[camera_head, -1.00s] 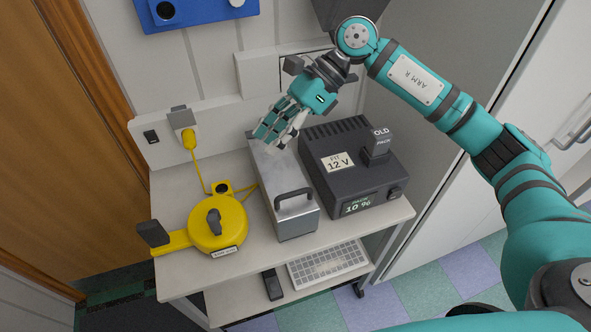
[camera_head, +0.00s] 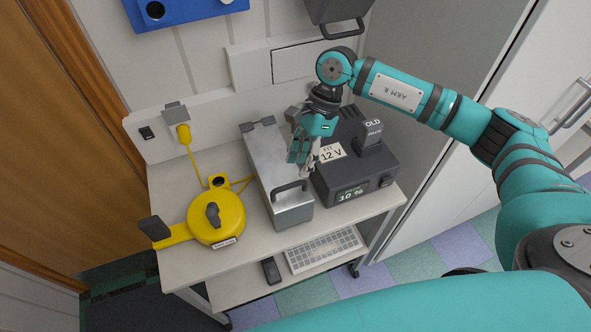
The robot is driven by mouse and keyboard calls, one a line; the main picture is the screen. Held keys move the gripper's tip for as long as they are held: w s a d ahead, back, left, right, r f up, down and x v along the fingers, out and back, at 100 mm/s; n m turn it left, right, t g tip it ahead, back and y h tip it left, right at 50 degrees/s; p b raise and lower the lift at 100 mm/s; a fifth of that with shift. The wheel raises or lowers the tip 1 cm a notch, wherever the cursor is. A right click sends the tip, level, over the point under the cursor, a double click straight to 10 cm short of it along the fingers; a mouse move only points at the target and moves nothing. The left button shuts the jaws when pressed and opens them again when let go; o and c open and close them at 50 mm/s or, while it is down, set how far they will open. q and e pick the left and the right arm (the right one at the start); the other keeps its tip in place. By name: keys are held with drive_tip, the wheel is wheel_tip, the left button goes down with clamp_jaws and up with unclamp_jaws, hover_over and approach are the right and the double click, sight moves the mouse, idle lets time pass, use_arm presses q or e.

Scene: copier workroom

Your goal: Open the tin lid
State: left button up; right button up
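The tin is a long grey metal box (camera_head: 262,165) standing on the bench top, with dark hinges (camera_head: 257,124) at its far end. Its lid is closed and carries a dark handle (camera_head: 289,191) near the front end. My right gripper (camera_head: 302,165) points down over the right edge of the tin, behind the handle and beside the dark 12 V unit. Nothing shows between its fingers, and their gap is hard to make out from this angle. It is apart from the handle. My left gripper is out of view.
The dark unit (camera_head: 345,175) with an "OLD" pack (camera_head: 371,135) stands close right of the tin. A yellow cable reel (camera_head: 215,218) stands to the left, its cord running to a wall socket. A keyboard (camera_head: 323,250) lies on the lower shelf.

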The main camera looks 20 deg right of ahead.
sight(295, 178)
drive_tip(key=shift+p+x, duration=0.6)
drive_tip(key=shift+x, duration=1.9)
clamp_jaws()
